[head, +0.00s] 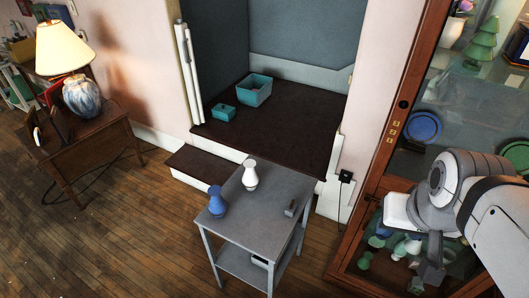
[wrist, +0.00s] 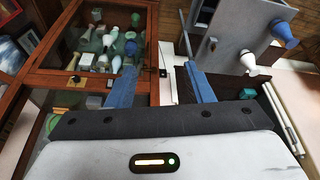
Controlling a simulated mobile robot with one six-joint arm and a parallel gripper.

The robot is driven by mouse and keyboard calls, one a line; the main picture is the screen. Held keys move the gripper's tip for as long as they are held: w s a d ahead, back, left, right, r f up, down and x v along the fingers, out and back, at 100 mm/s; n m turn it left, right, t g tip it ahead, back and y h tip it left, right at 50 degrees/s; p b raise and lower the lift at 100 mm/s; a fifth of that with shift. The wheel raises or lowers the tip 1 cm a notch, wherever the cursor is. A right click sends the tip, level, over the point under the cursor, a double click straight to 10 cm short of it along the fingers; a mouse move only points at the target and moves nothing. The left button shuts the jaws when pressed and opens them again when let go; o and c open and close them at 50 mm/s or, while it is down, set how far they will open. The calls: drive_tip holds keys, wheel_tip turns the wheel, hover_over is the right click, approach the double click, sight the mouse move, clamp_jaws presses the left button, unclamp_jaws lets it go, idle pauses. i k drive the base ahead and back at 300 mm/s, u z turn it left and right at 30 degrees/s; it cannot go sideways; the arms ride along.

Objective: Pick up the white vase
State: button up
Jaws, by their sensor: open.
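The white vase (head: 250,175) stands upright on a small grey table (head: 262,208) in the middle of the head view. A blue vase (head: 217,203) stands close to it, on its left and nearer the front. In the wrist view the white vase (wrist: 248,61) is right of the fingers, with the blue vase (wrist: 283,33) beyond it. My gripper (wrist: 160,70) is open and empty, its two blue fingers apart. It is at the right in the head view, by the glass cabinet, well away from the vase.
A wood-framed glass cabinet (head: 388,140) holding several green, white and blue pieces stands at the right. A small dark object (head: 291,208) is on the table's right side. Two teal boxes (head: 255,90) sit on the dark alcove floor. Wooden floor lies clear left of the table.

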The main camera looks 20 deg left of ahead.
sight(250, 179)
drive_tip(key=u, duration=0.05)
drive_tip(key=k, duration=1.1)
drive_tip(key=z, duration=1.1)
drive_tip(key=i, duration=1.75)
drive_tip(key=u, duration=1.3)
drive_tip(key=i, duration=0.2)
drive_tip(key=u, duration=1.55)
